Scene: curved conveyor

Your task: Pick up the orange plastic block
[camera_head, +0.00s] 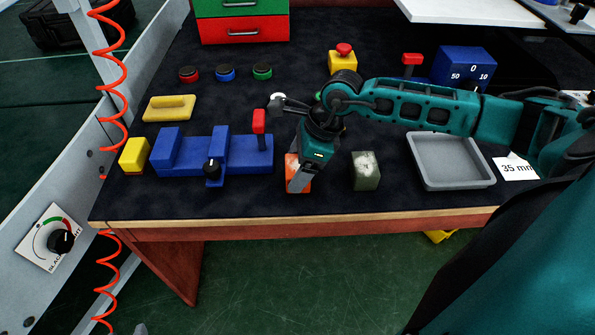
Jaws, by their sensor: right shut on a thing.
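The orange plastic block (293,168) is near the table's front edge, at the middle of the head view. My right gripper (299,178) reaches down over it from the right and is shut on it. The gripper's fingers hide part of the block. I cannot tell whether the block touches the table or is just off it. My left gripper is not in view.
A grey-green block (366,171) stands just right of my gripper, with a grey tray (452,186) beyond it. A blue fixture (185,170) with a red-tipped lever (259,121) is close on the left. A yellow block (134,155) stands at the far left.

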